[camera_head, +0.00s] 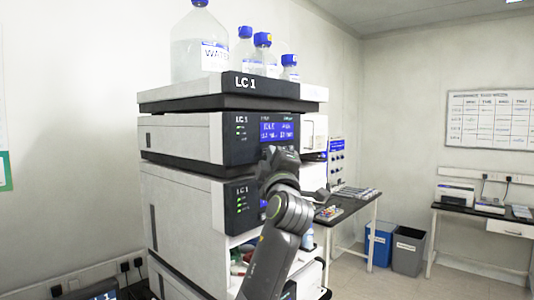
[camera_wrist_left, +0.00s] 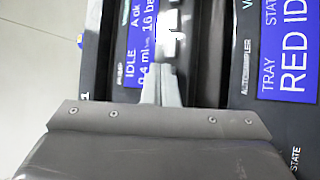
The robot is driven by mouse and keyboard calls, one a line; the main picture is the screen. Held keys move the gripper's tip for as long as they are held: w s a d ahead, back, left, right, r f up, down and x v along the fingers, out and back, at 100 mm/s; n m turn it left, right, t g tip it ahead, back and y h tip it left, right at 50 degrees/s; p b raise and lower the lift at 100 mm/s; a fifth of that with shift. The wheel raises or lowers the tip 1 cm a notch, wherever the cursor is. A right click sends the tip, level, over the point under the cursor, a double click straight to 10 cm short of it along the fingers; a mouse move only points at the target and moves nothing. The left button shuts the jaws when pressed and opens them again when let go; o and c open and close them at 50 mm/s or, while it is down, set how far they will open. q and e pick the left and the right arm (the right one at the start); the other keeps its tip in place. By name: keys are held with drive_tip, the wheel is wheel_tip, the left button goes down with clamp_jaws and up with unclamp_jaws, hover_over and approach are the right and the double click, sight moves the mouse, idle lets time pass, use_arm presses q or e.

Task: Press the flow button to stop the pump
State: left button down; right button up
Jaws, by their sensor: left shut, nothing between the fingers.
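The pump module (camera_head: 180,135) is in the LC 1 stack in the head view, below the bottle tray. Its blue display (camera_head: 277,131) also shows in the left wrist view (camera_wrist_left: 142,45), where it reads IDLE, with a flow figure and 16 bar partly legible. My left gripper (camera_head: 281,156) is at the front of the stack, just below the pump display. In the wrist view its fingers (camera_wrist_left: 160,80) are together and empty, beside the pump's label. I cannot make out the flow button; the gripper may hide it. Whether the fingertips touch the panel is unclear. My right gripper is out of view.
The autosampler (camera_head: 195,205) sits below the pump; its display (camera_wrist_left: 290,50) shows beside the fingers. Bottles including a large water bottle (camera_head: 199,50) stand in the top tray (camera_head: 190,95). A side bench (camera_head: 350,205) and bins (camera_head: 408,250) are to the right.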

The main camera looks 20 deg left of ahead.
use_arm(q)
drive_tip(key=shift+s+d+b, duration=0.3)
drive_tip(key=shift+d+b, duration=0.05)
drive_tip(key=shift+d, duration=0.35)
drive_tip(key=d, duration=0.1)
drive_tip(key=s+d+b, duration=0.1)
drive_tip(key=d, duration=0.1)
drive_tip(key=d+b, duration=0.1)
drive_tip(key=shift+s+d, duration=0.35)
drive_tip(key=shift+f, duration=0.15)
idle(1.7)
